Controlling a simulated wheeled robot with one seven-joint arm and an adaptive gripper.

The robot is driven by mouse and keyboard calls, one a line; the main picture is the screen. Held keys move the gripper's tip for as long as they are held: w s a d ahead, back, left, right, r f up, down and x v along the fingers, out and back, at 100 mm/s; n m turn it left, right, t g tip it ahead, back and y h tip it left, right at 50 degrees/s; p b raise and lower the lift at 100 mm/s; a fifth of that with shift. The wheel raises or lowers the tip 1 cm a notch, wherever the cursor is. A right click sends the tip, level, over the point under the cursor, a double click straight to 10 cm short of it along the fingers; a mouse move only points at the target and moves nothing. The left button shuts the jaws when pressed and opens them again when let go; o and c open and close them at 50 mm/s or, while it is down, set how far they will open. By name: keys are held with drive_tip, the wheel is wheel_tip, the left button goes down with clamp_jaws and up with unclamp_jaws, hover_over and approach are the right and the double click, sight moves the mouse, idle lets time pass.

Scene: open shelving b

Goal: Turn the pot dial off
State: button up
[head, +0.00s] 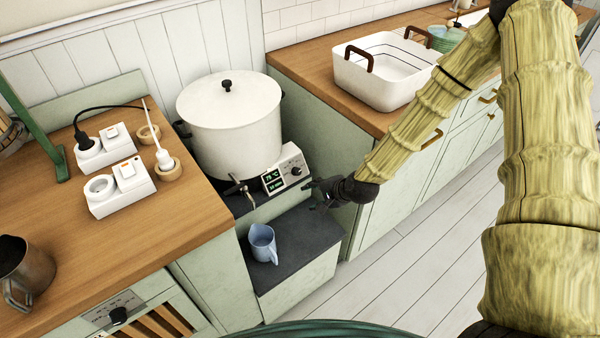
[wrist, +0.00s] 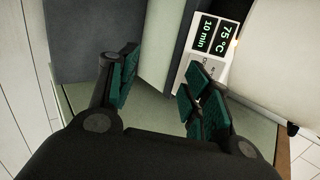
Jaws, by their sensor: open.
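A large white lidded pot (head: 232,135) stands on a grey-green unit. A white control panel (head: 277,180) on its front shows 75 °C and 10 min in green. The small dark pot dial (head: 296,171) sits on the panel's right part. My gripper (head: 311,193) is just right of and below the panel in the head view. In the wrist view the panel (wrist: 208,48) is at upper right, and the open gripper (wrist: 158,82) has green-padded fingers apart with nothing between them. The right finger overlaps the panel's lower end and hides most of the dial; contact cannot be told.
A metal tap (head: 238,186) projects below the pot. A blue jug (head: 263,243) stands on the dark lower step (head: 300,228). A white basin (head: 385,85) is on the right counter.

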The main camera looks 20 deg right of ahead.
sight(299, 171)
drive_tip(key=w+d+r+m+t, duration=0.2)
drive_tip(key=w+d+r+m, duration=0.1)
drive_tip(key=w+r, duration=0.25)
drive_tip(key=x, duration=1.1)
drive_tip(key=shift+s+a+f+p, duration=0.15)
drive_tip(key=shift+a+f+p, duration=0.1)
drive_tip(key=shift+f+p, duration=0.1)
drive_tip(key=c, duration=1.1)
